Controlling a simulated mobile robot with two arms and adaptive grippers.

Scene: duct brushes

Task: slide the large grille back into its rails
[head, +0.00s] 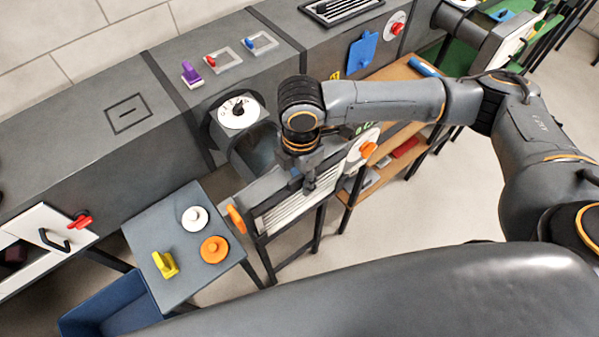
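A pale slatted panel, which looks like the large grille (285,215), stands tilted in a dark frame on legs in front of the duct. An orange handle (236,219) shows at the left end of this frame. My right gripper (309,188) points down over the slats, near the panel's upper part. Its fingers are small and dark, and I cannot tell whether they touch or grip the panel. My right wrist and the gripper hide part of the panel's top edge and surroundings. I cannot make out the rails clearly. My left gripper is out of view.
A grey side table (180,240) at left holds a white knob (195,218), an orange knob (214,249) and a yellow part (165,264). A blue bin (105,308) stands below. Wooden shelves (345,190) stand right of the frame. Open floor (440,205) lies at right.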

